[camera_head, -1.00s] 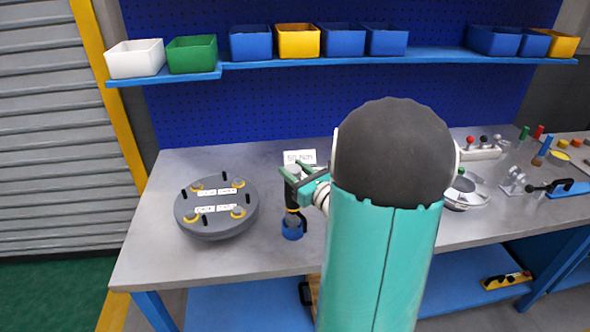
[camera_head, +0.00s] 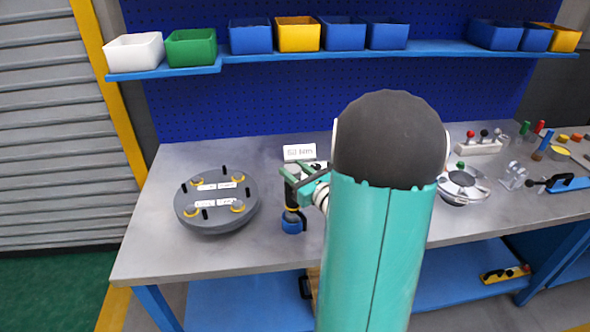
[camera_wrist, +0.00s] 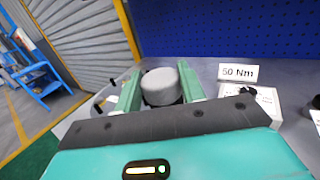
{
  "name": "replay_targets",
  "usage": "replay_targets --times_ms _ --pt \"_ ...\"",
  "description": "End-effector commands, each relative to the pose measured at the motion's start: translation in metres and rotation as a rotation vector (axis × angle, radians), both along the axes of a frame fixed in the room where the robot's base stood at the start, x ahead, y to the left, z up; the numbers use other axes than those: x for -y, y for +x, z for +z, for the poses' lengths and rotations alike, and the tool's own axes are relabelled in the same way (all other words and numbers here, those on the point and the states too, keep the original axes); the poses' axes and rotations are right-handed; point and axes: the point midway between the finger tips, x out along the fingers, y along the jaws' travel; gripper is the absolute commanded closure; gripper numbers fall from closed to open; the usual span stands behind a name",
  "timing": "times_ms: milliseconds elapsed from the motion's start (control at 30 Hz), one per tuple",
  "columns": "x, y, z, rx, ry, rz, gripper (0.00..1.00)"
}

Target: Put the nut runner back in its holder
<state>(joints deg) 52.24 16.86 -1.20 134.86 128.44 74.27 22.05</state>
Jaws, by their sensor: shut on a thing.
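My gripper (camera_head: 304,186) is shut on the nut runner, an upright tool with a dark body (camera_head: 291,197). Its round grey top (camera_wrist: 160,85) sits between the two green fingers in the wrist view. A blue cup (camera_head: 292,226), which looks like the holder, stands on the bench directly under the tool. The tool's lower end meets the cup's top in the head view. I cannot tell how deep it sits inside. In the wrist view my gripper and the tool hide the cup.
The grey flanged shell (camera_head: 217,215), with several studs and yellow rings, lies left of the tool. A "50 Nm" sign (camera_wrist: 238,72) stands behind, by a white box (camera_wrist: 262,101). A silver round part (camera_head: 462,188) is at right. Bare bench (camera_head: 150,255) lies at front left.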

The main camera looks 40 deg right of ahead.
Motion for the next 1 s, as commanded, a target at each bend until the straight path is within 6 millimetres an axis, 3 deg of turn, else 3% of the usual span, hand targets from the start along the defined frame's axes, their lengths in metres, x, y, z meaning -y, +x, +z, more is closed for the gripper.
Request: replay_targets --times_ms 1000 --pt "0.000 0.000 -0.020 0.003 -0.001 0.001 1.00"
